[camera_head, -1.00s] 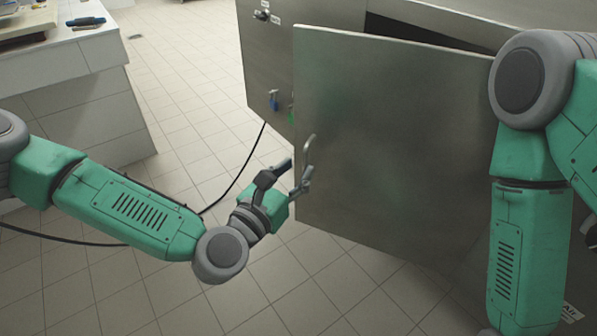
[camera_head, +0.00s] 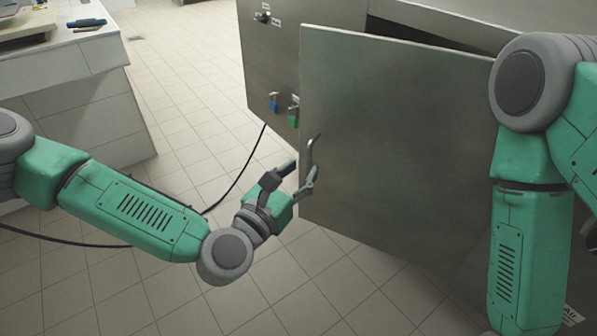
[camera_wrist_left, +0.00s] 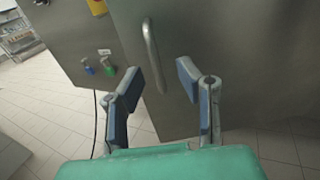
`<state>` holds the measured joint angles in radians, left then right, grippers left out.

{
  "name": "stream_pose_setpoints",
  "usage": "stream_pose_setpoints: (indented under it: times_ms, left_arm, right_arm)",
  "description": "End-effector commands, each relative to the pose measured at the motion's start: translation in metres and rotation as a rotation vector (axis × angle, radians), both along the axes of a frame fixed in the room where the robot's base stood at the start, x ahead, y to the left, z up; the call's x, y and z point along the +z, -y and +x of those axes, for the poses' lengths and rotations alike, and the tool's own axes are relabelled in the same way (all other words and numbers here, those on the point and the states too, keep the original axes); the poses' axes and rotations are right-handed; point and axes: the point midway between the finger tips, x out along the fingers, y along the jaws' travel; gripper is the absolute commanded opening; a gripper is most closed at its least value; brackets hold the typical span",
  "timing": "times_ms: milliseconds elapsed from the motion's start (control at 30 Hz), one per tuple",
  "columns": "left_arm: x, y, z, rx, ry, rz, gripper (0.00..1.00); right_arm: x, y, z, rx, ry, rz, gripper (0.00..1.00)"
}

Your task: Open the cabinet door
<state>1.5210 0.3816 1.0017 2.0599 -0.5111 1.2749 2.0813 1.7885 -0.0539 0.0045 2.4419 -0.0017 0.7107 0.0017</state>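The metal cabinet door (camera_head: 400,130) stands partly open, its free left edge swung out from the cabinet. A curved handle (camera_head: 311,152) is near that edge. My left gripper (camera_head: 301,176) is at the handle's lower part. In the left wrist view the two fingers of the left gripper (camera_wrist_left: 161,84) are apart, and the handle (camera_wrist_left: 152,52) shows ahead between them, nearer the left finger; I cannot tell if they touch. My right arm hangs in front of the door's right side; its gripper is out of view.
The cabinet front (camera_head: 270,60) carries blue (camera_head: 273,102) and green (camera_head: 294,110) items. A dark cable (camera_head: 240,170) runs across the tiled floor. A white counter (camera_head: 80,90) stands at left, with open floor between.

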Motion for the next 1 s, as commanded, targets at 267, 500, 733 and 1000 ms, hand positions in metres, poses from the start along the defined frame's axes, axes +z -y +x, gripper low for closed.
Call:
stream_pose_setpoints:
  times_ms: [267,500,733,1000]
  left_arm:
    - [-0.002,-0.023,-0.031,-0.001,-0.006,-0.004,0.31]
    - [-0.003,-0.054,-0.073,0.001,-0.006,-0.009,0.31]
    - [-0.002,-0.068,-0.097,-0.001,-0.002,-0.008,0.31]
    - [-0.003,-0.071,-0.101,0.0,-0.002,-0.009,0.31]
  right_arm:
    - [0.001,0.0,-0.002,-0.002,-0.001,-0.002,0.0]
    - [0.001,-0.001,-0.002,-0.002,-0.001,-0.004,0.0]
    - [0.0,0.001,-0.002,-0.002,-0.001,0.0,0.0]
    - [0.0,0.001,-0.002,-0.002,-0.001,-0.001,0.0]
